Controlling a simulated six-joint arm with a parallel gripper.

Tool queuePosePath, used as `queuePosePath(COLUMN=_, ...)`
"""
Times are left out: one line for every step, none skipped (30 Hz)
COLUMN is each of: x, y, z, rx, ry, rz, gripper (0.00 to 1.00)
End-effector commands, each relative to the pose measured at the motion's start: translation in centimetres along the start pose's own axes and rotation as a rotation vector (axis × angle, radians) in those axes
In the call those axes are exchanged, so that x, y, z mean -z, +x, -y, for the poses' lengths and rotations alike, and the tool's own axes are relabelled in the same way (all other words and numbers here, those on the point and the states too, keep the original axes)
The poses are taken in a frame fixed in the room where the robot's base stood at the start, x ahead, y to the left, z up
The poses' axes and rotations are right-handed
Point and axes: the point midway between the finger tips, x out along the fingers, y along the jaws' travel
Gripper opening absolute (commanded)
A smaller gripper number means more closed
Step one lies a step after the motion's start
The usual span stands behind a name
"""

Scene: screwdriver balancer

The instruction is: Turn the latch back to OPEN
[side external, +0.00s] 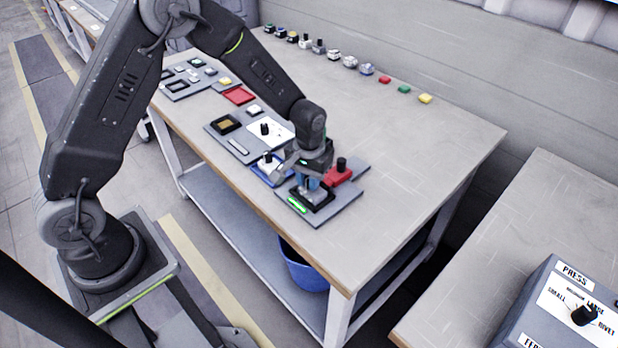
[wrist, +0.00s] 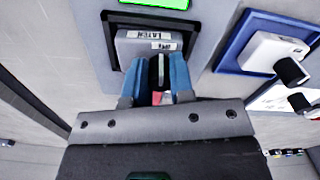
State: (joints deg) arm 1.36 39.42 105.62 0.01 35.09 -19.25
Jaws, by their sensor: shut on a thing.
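The latch (wrist: 130,46) is a grey block with white label strips, one reading LATCH, shown upside down in the wrist view. It sits inside a black square frame (wrist: 112,20) on a grey plate (side external: 338,208). A lit green strip (side external: 297,205) lies beside the frame; its edge also shows in the wrist view (wrist: 165,3). My gripper (wrist: 157,78) has blue fingers shut on the latch's thin upright grip, between them. In the side view my gripper (side external: 309,184) points down at the frame and hides most of the latch.
More panels lie left; small coloured parts line the back edge. The table's right side is clear.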

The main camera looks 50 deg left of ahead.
Motion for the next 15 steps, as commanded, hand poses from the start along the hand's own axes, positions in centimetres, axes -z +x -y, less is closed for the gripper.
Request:
queuePosePath(x=0.12, y=-0.04, z=-0.01, rx=-0.002, ry=-0.001, rz=-0.004, gripper=0.0)
queuePosePath(x=0.13, y=-0.04, z=-0.01, rx=-0.002, ry=-0.001, rz=-0.004, gripper=0.0)
queuePosePath(x=0.13, y=-0.04, z=-0.01, rx=-0.002, ry=-0.001, rz=-0.004, gripper=0.26)
queuePosePath(x=0.13, y=-0.04, z=-0.01, rx=-0.002, ry=-0.001, rz=-0.004, gripper=0.29)
queuePosePath(x=0.13, y=-0.04, z=-0.01, rx=-0.002, ry=-0.001, rz=-0.004, gripper=0.32)
queuePosePath(x=0.12, y=-0.04, z=-0.01, rx=-0.001, ry=-0.001, rz=-0.004, gripper=0.35)
queuePosePath(x=0.11, y=-0.04, z=-0.01, rx=-0.001, ry=-0.001, rz=-0.003, gripper=0.38)
queuePosePath(x=0.11, y=-0.03, z=0.0, rx=-0.001, ry=-0.001, rz=-0.003, gripper=0.41)
queuePosePath(x=0.1, y=-0.03, z=0.0, rx=-0.001, ry=-0.001, rz=-0.003, gripper=0.45)
queuePosePath(x=0.1, y=-0.03, z=0.0, rx=-0.001, ry=-0.001, rz=-0.003, gripper=0.48)
queuePosePath(x=0.09, y=-0.03, z=0.0, rx=-0.001, ry=-0.001, rz=-0.003, gripper=0.48)
queuePosePath(x=0.09, y=-0.03, z=0.0, rx=-0.001, ry=-0.001, rz=-0.003, gripper=0.48)
queuePosePath(x=0.08, y=-0.02, z=0.0, rx=-0.001, ry=0.0, rz=-0.003, gripper=0.48)
queuePosePath(x=0.08, y=-0.02, z=0.0, rx=-0.001, ry=0.0, rz=-0.002, gripper=0.48)
queuePosePath(x=0.08, y=-0.02, z=0.0, rx=-0.001, ry=0.0, rz=-0.002, gripper=0.48)
